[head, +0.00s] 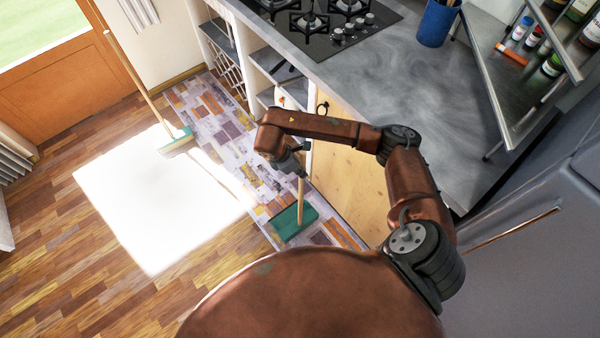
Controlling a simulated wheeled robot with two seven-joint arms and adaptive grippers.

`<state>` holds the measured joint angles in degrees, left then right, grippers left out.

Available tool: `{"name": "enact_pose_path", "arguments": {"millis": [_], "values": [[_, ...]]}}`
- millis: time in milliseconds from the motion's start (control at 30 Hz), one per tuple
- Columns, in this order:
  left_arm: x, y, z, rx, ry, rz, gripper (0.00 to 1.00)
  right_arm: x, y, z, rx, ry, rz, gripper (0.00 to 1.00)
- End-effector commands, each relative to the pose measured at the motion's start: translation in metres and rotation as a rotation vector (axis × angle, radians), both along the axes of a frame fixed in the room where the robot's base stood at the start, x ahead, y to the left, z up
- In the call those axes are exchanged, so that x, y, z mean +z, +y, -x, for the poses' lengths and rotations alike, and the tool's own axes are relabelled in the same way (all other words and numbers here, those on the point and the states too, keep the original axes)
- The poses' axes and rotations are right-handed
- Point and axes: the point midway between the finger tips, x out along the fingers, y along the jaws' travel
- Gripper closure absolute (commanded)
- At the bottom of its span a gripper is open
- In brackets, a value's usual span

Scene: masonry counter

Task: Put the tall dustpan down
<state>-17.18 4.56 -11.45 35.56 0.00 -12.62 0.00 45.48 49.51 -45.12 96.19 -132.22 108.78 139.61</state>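The tall dustpan has a green pan (293,222) and a light wooden handle (301,192) rising from it. It is roughly upright over the patchwork-patterned rug, beside the cabinet front. I cannot tell whether the pan touches the rug or hangs just above it. My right gripper (298,170) is at the upper visible part of the handle and appears shut on it. The fingers are small and partly hidden by my arm, which also hides any handle above them. My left gripper is not in view.
A broom with a green head (176,142) stands tilted at the rug's far left edge. The grey counter (400,95) with a hob (325,25) and wooden cabinet (345,165) bounds the right. Wooden floor (70,275) is clear on the left.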

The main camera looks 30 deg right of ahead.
Motion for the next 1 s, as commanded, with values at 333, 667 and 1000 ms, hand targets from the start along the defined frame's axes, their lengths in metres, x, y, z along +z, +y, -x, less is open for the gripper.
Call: {"name": "enact_pose_path", "arguments": {"millis": [333, 667, 1000], "values": [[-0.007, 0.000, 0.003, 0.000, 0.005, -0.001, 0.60, -0.020, -0.013, -0.012, -0.001, -0.002, 0.001, 1.00], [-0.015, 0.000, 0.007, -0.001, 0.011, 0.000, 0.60, -0.052, -0.014, -0.012, 0.000, -0.003, 0.000, 1.00], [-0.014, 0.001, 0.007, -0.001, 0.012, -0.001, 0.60, -0.052, -0.013, -0.012, 0.000, -0.001, 0.000, 0.68]]}}
